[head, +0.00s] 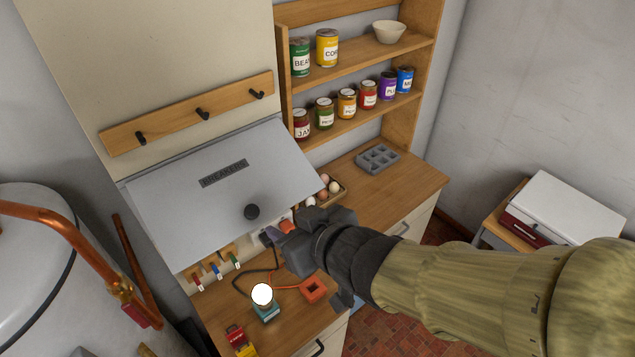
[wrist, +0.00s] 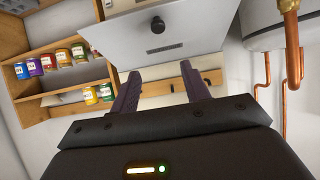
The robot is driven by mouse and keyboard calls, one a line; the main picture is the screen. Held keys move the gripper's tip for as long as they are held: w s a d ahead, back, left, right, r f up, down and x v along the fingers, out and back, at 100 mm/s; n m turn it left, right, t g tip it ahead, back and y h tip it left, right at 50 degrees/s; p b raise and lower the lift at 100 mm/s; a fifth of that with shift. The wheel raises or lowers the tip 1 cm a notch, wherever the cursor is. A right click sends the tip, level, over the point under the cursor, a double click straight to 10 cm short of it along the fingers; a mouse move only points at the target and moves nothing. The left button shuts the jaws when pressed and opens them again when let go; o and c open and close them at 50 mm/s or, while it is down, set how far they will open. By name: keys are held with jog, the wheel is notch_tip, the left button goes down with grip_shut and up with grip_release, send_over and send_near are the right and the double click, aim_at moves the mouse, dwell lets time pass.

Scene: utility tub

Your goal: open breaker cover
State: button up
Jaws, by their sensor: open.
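The breaker cover (head: 180,210) is a flat grey panel with a dark "BREAKERS" label (head: 223,173) and a round black knob (head: 251,212) near its lower edge. It slants out from the wall; I cannot tell whether it is ajar. My gripper (head: 275,233) is open, below and right of the knob in the head view, apart from it. In the wrist view, which is upside down, the open fingers (wrist: 160,72) point toward the cover (wrist: 205,38); the knob (wrist: 157,25) shows beyond them. Nothing is between the fingers. The breakers are hidden.
A hook rail (head: 188,113) is above the cover. Shelves with jars and cans (head: 347,103) stand right. A tank with copper pipes (head: 50,225) stands left.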

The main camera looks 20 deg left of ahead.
jog(key=shift+a+f, duration=0.15)
jog(key=shift+f, duration=0.1)
jog(key=c, duration=0.3)
jog(key=shift+m+g+y, duration=0.3)
jog(key=shift+g, duration=0.3)
jog(key=f+b, duration=0.1)
jog(key=a+f+b, duration=0.1)
jog(key=s+a+f+b, duration=0.1)
jog(key=f, duration=0.1)
grip_shut()
jog(key=s+a+f+m+g+y+b, duration=0.35)
jog(key=a+f+m+b, duration=0.3)
jog(key=f+b, duration=0.35)
jog(key=s+a+f+m+g+y+b, duration=0.3)
jog(key=a+f+m+g+y+b, duration=0.25)
jog(key=f+b, duration=0.4)
jog(key=w+d+f+m+t+y+b, duration=0.1)
jog(key=w+m+t+b, duration=0.4)
jog(key=m+t, duration=0.3)
jog(key=w+d+f+m+t+y+b, duration=0.1)
jog(key=w+m+t+b, duration=0.4)
jog(key=m, duration=1)
jog(key=w+d+f+t, duration=0.1)
jog(key=w+t, duration=0.1)
jog(key=t, duration=0.2)
jog(key=shift+d+m+t+b, duration=0.25)
jog(key=shift+m+t+b, duration=0.05)
jog(key=shift+b, duration=0.05)
jog(key=shift+w+y, duration=0.1)
jog(key=shift+y, duration=0.2)
